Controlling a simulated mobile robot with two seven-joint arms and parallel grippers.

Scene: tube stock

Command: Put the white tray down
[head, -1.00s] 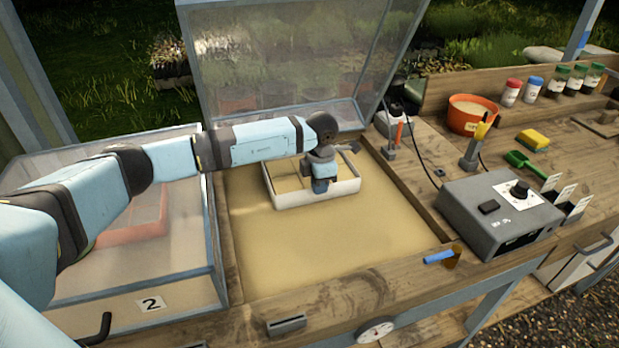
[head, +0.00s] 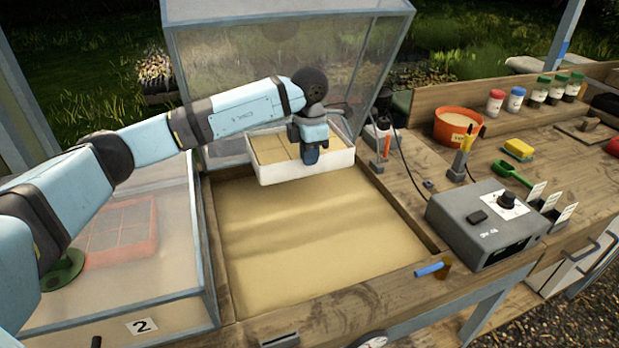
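The white tray (head: 285,174) is a shallow rectangular box with tan contents divided into squares. It hangs roughly level above the far part of the sand bed (head: 310,235). My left gripper (head: 310,157) reaches in from the left and points down at the tray's near wall. It appears shut on that wall; the fingertips are partly hidden. My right gripper is out of view.
A raised clear lid (head: 280,70) stands behind the bed. A closed clear-walled box marked 2 (head: 142,326) is at left, with a red tray (head: 122,235) inside. A grey control box (head: 488,232) and an orange pot (head: 458,127) stand at right. The bed's near part is clear.

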